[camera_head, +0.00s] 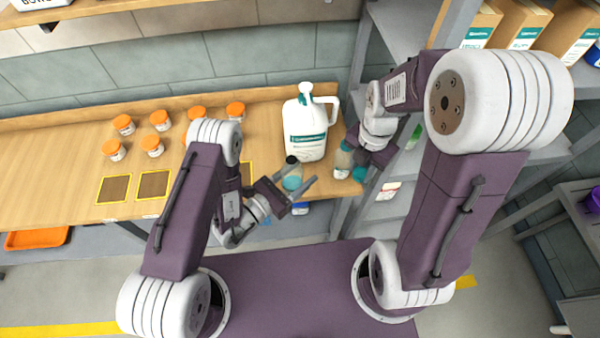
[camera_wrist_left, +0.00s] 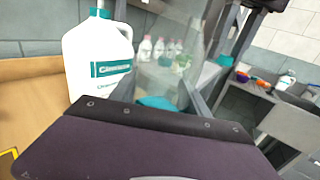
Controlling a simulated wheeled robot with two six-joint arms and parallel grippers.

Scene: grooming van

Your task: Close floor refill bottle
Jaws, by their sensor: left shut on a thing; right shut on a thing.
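A small clear bottle (camera_head: 292,181) with teal liquid and a dark top sits between the fingers of my left gripper (camera_head: 298,190), which is shut on it in front of the bench. In the left wrist view the clear bottle (camera_wrist_left: 165,60) shows large and see-through, with teal liquid low in it. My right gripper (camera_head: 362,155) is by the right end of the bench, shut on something. A clear bottle with teal liquid (camera_head: 343,160) shows right at it, its upper part partly hidden by the gripper. I cannot tell which of these is the floor refill bottle.
A large white jug (camera_head: 305,125) with a teal cap stands on the wooden bench (camera_head: 60,150) close behind my left gripper. Several orange-lidded jars (camera_head: 160,120) stand further left. Grey shelving (camera_head: 425,170) is at the right. The bench's left part has free room.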

